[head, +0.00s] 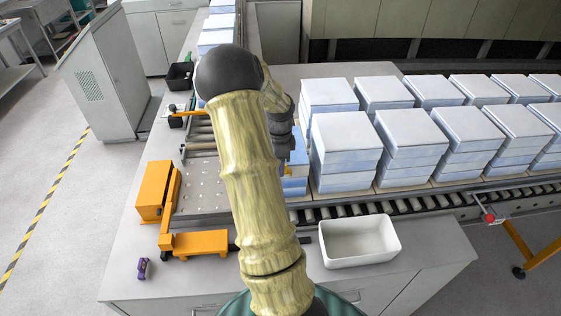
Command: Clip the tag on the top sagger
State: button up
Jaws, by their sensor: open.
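Stacks of pale blue-white saggers stand in two rows on the roller conveyor; the nearest full stack (342,140) is right of my arm. A partly hidden sagger stack (296,170) stands just behind my arm, beside the metal plate. My gripper (286,150) is a dark shape pointing down over that stack; it is open, but my arm hides its fingertips, so I cannot tell whether it touches anything. A small purple clip-like object (143,268) lies on the front left of the counter. I cannot make out a tag on any sagger.
Orange blocks (154,190) and an orange bracket (200,243) border the metal plate (205,190). An empty white bin (360,241) stands on the counter's front right. A grey cabinet (105,80) stands left; the floor there is clear.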

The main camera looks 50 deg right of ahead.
jog(key=r+p, duration=0.1)
jog(key=r, duration=0.1)
jog(key=r+p, duration=0.1)
jog(key=r, duration=0.1)
jog(key=r+p, duration=0.1)
jog(key=r, duration=0.1)
jog(key=shift+s+r+p, duration=0.2)
jog(key=shift+s+p, duration=0.1)
jog(key=shift+s, duration=0.1)
jog(key=shift+a+r, duration=0.15)
jog(key=shift+r, duration=0.25)
jog(key=shift+w, duration=0.1)
jog(key=s+a+f+n+t+b, duration=0.1)
jog(key=s+a+f+n+b, duration=0.1)
jog(key=a+n, duration=0.6)
jog(key=s+a+f+n+b, duration=0.1)
jog(key=s+a+n+b, duration=0.1)
jog(key=a+n+b, duration=0.3)
jog(key=s+a+f+n+t+b, duration=0.1)
jog(key=a+n+b, duration=0.3)
jog(key=a+n, duration=0.8)
jog(key=s+a+f, duration=0.1)
jog(key=a, duration=0.8)
jog(key=shift+s+f+n+t, duration=0.15)
jog(key=shift+f+n+t, duration=0.15)
jog(key=shift+n, duration=0.1)
